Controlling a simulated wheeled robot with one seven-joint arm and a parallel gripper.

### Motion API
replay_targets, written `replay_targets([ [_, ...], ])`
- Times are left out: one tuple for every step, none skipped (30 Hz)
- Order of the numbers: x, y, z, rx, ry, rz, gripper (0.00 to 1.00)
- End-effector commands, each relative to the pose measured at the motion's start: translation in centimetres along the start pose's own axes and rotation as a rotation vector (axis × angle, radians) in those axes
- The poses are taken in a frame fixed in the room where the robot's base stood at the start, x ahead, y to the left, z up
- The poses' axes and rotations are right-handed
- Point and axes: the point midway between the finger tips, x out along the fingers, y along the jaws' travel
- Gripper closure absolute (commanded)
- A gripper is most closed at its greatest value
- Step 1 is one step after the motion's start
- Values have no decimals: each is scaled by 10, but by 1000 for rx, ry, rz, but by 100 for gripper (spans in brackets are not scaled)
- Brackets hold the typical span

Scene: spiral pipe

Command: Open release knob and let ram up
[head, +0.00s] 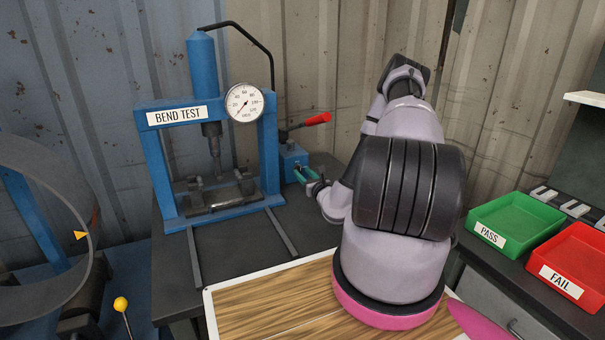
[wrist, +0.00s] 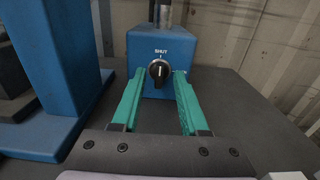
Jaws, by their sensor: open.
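The release knob (wrist: 158,70) is a black round knob with a pale pointer mark, on the front of a small blue pump block (wrist: 176,45). The word SHUT is printed above it, and the pointer looks roughly upright toward that word. My gripper (wrist: 159,76) has green fingers, open, one on each side of the knob. Gaps seem to remain, but contact is hard to tell. In the head view my gripper (head: 306,175) is at the pump block (head: 291,157), hiding the knob. The ram (head: 215,147) extends down from the blue BEND TEST press toward a grey pipe piece (head: 222,197).
The blue press frame (head: 160,165) stands left of my gripper, with a gauge (head: 244,102). A red-gripped pump lever (head: 317,119) sticks out above the block. A green PASS tray (head: 518,222) and red FAIL tray (head: 575,265) are at right. A wooden board (head: 265,305) lies in front.

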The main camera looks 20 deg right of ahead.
Motion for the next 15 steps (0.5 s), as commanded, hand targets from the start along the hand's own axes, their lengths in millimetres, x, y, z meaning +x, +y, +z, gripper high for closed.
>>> replay_targets([
  [5,0,0,0,-1,-1,56],
  [7,0,0,0,-1,0,56],
  [9,0,0,0,-1,1,56],
  [10,0,0,0,-1,0,56],
  [11,0,0,0,0,0,56],
  [12,0,0,1,0,-1,56],
  [12,0,0,1,0,-1,56],
  [12,0,0,1,0,-1,56],
  [12,0,0,1,0,-1,56],
  [12,0,0,1,0,-1,56],
  [12,0,0,1,0,-1,56],
  [12,0,0,1,0,0,56],
  [12,0,0,1,0,0,60],
  [12,0,0,1,0,0,72],
  [12,0,0,1,0,0,87],
])
